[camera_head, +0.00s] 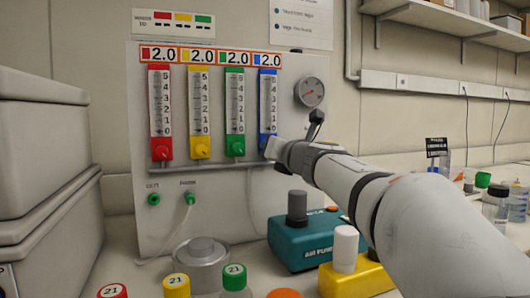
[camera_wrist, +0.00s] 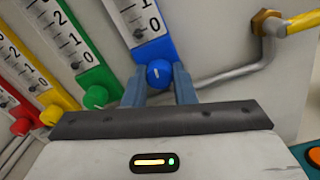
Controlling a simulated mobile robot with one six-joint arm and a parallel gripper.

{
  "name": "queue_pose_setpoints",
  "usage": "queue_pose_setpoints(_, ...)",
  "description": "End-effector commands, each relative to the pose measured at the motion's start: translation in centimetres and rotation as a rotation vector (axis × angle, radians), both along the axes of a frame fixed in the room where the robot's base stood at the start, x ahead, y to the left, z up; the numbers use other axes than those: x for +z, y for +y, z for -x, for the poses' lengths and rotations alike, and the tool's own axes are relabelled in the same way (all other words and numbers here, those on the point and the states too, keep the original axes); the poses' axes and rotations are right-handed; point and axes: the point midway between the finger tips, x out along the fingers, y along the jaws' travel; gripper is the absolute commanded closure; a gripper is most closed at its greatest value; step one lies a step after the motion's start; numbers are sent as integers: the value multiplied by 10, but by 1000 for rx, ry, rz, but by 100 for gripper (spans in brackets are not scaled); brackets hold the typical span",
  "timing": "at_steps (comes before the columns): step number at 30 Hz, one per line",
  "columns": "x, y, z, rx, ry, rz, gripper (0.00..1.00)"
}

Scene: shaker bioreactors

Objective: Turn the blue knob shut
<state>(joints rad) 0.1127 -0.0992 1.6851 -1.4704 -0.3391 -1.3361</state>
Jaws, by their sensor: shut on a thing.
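The blue knob (camera_wrist: 159,73) sits at the bottom of the blue flowmeter (camera_wrist: 137,27), the rightmost of the row. In the wrist view a white line on the knob's face is close to upright, slightly tilted. My gripper (camera_wrist: 159,82) has one finger on each side of the knob and is shut on it. In the head view the blue flowmeter (camera_head: 268,100) shows under a 2.0 display, and my gripper (camera_head: 272,148) covers the knob. The float level in the blue tube is too small to tell.
Red (camera_head: 161,152), yellow (camera_head: 201,149) and green (camera_head: 236,147) knobs stand in a row to the left. A round gauge (camera_head: 310,92) is at the right of the panel. A teal device (camera_head: 300,243) and capped bottles stand below. A yellow-handled pipe (camera_wrist: 303,20) is right of my gripper.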

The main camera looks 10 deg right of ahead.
Motion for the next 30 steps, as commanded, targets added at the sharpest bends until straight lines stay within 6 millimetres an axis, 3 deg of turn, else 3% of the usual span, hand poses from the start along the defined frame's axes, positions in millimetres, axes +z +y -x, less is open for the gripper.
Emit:
queue_pose_setpoints(9, -1, 0, 0, 2, -20, 106, 99)
queue_pose_setpoints(24, 0, 0, 0, 1, -23, 124, 99)
queue_pose_setpoints(25, 0, 0, 0, 1, -23, 124, 75)
queue_pose_setpoints(30, 0, 0, 0, 1, -23, 123, 61)
